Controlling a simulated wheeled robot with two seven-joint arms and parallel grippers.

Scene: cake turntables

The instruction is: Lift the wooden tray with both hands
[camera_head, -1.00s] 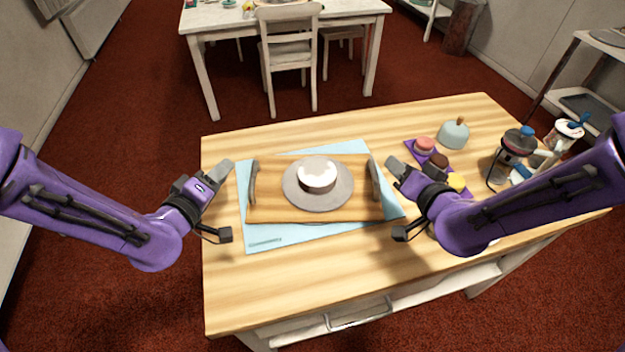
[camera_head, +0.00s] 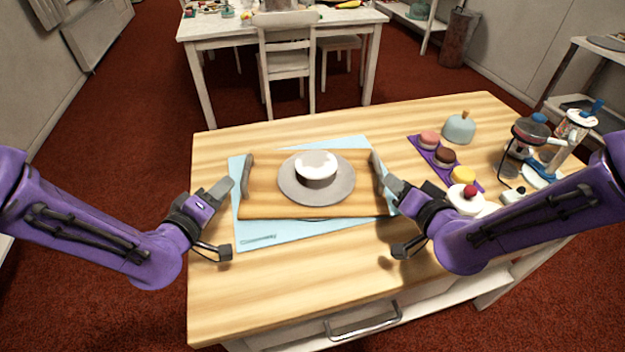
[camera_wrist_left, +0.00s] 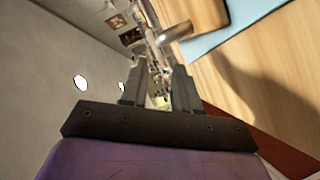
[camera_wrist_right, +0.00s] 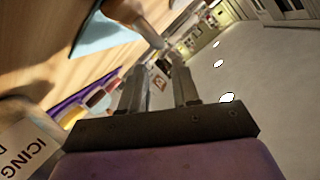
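The wooden tray (camera_head: 262,203) lies on a light blue mat (camera_head: 290,228) on the table. It has a grey upright handle at its left end (camera_head: 246,174) and its right end (camera_head: 377,168). A grey round turntable (camera_head: 332,193) with a white-topped cake (camera_head: 316,170) stands on the tray. My left gripper (camera_head: 229,184) is open and empty, just left of the left handle. My right gripper (camera_head: 388,181) is open, very close to the right handle; contact is unclear. Handles also show beyond the fingers in the left wrist view (camera_wrist_left: 174,33) and right wrist view (camera_wrist_right: 150,36).
Right of the tray stand a purple board (camera_head: 424,150) with small round cakes, a white cake with a red top (camera_head: 465,202), a blue-grey dome (camera_head: 459,128) and glass jars (camera_head: 525,140). The table's left and front areas are clear. A chair (camera_head: 288,65) stands behind.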

